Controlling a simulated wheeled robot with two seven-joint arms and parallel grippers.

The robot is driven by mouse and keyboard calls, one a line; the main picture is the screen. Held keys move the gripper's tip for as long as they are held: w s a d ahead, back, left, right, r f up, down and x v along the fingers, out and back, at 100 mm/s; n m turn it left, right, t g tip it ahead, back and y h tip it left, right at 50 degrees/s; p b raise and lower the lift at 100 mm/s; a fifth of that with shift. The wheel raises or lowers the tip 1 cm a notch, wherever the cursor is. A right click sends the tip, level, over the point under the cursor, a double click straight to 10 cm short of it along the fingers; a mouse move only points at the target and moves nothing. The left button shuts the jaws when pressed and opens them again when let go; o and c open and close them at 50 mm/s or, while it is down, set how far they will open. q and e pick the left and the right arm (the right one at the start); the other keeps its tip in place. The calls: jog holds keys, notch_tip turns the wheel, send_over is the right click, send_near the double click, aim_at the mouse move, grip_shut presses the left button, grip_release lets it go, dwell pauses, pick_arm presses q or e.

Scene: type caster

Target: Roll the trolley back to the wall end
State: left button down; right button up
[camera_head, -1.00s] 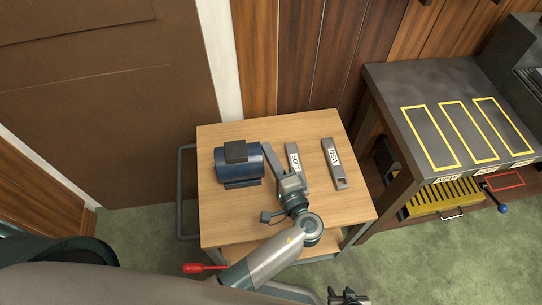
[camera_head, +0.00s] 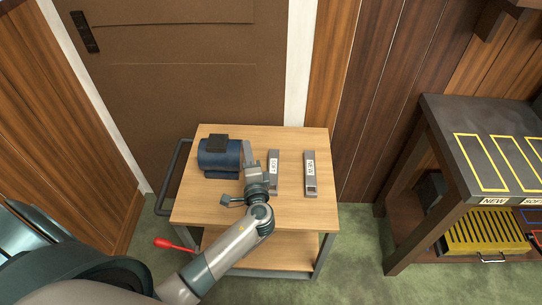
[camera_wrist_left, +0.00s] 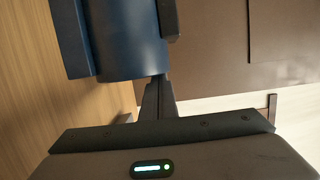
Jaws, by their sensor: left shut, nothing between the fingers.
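The trolley (camera_head: 295,215) has a light wooden top, a lower shelf and a grey metal frame. It stands in front of the brown door, with its dark push rail (camera_head: 172,175) on the left side. My left gripper (camera_head: 249,156) is shut and empty over the trolley top, beside the right end of a blue motor (camera_head: 216,160). In the left wrist view its shut fingers (camera_wrist_left: 158,90) point at the blue motor (camera_wrist_left: 125,40); I cannot tell whether they touch. My right gripper is not in view.
Two grey bars lie on the trolley, one labelled NEW (camera_head: 310,175), the other (camera_head: 274,175) nearer the gripper. A red-knobbed lever (camera_head: 172,244) sticks out at the lower left. A workbench (camera_head: 450,130) stands right, with green floor (camera_head: 362,245) free between.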

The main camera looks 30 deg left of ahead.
pick_arm(q)
jog(key=s+a, duration=0.2)
jog(key=a, duration=0.3)
jog(key=s+a+b, duration=0.1)
jog(key=s+a, duration=0.2)
jog(key=a, duration=0.3)
jog(key=s+a, duration=0.2)
jog(key=a, duration=0.4)
jog(key=shift+s+a+f+b, duration=0.15)
jog(key=shift+a+b, duration=0.1)
jog(key=shift+b, duration=0.1)
jog(key=a, duration=0.1)
jog(key=s+a, duration=0.1)
jog(key=a, duration=0.1)
jog(key=s+a, duration=0.1)
jog(key=a, duration=0.1)
jog(key=shift+s+a+b, duration=0.1)
jog(key=shift+a+b, duration=0.15)
jog(key=shift+b, duration=0.15)
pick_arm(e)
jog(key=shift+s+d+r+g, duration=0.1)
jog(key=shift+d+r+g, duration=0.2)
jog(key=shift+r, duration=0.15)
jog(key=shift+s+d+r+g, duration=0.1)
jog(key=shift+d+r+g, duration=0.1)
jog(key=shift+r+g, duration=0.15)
pick_arm(q)
jog(key=shift+d, duration=0.15)
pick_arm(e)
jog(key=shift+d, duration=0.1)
